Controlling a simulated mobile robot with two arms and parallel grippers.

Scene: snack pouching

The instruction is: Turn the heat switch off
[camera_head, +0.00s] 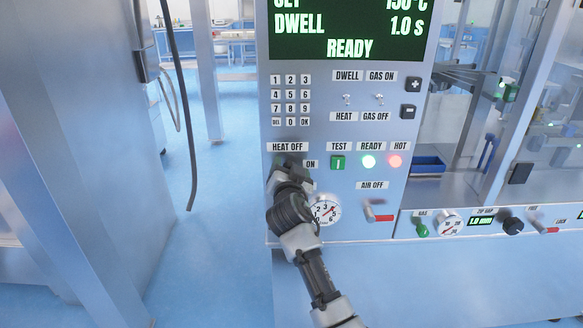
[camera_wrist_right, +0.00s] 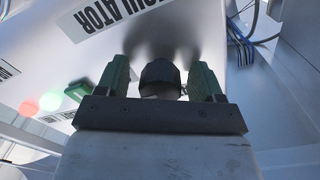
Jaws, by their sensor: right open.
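The heat switch is a black knob (camera_wrist_right: 160,78) in the right wrist view, on the grey panel face. In the head view my right gripper (camera_head: 287,167) covers it, just below the HEAT OFF label (camera_head: 287,146) and left of the ON label (camera_head: 311,163). My right gripper (camera_wrist_right: 160,85) is open, with one green-padded finger on each side of the knob. A small gap shows between the knob and each finger. I cannot tell which way the knob points. My left gripper is not in view.
A green TEST button (camera_head: 338,162), a lit READY lamp (camera_head: 368,161) and a red HOT lamp (camera_head: 395,161) sit right of the switch. A pressure gauge (camera_head: 325,211) and a red-handled valve (camera_head: 377,214) are below. A display (camera_head: 350,25) reads READY.

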